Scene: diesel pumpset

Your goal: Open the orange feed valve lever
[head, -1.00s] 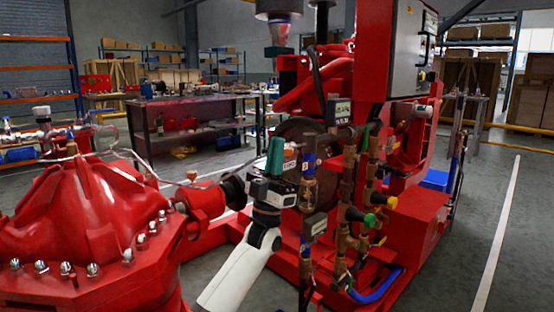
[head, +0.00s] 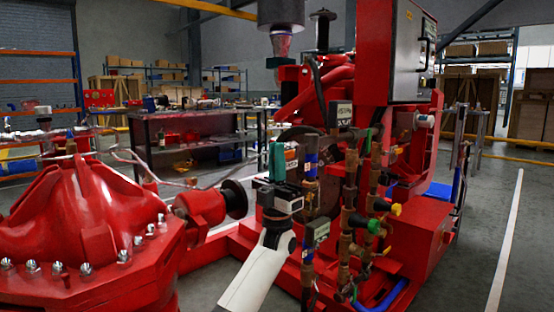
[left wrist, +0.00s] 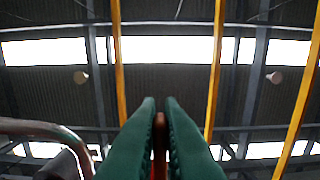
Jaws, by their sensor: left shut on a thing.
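In the head view, my left gripper (head: 277,160) stands upright beside the vertical pipes at the front of the red pumpset, its green fingers pointing up. In the left wrist view, the two green fingers (left wrist: 160,108) are closed around a thin orange-brown piece (left wrist: 160,124), which looks like the edge of the feed valve lever. Most of that piece is hidden between the fingers, and the valve body cannot be made out there. My right gripper is not in view.
Brass pipes with a green knob (head: 374,226) and a yellow knob (head: 396,209) stand just right of the gripper. A large red bolted housing (head: 85,235) is at the left. A grey control box (head: 396,50) is above right. Clear floor lies at the far right.

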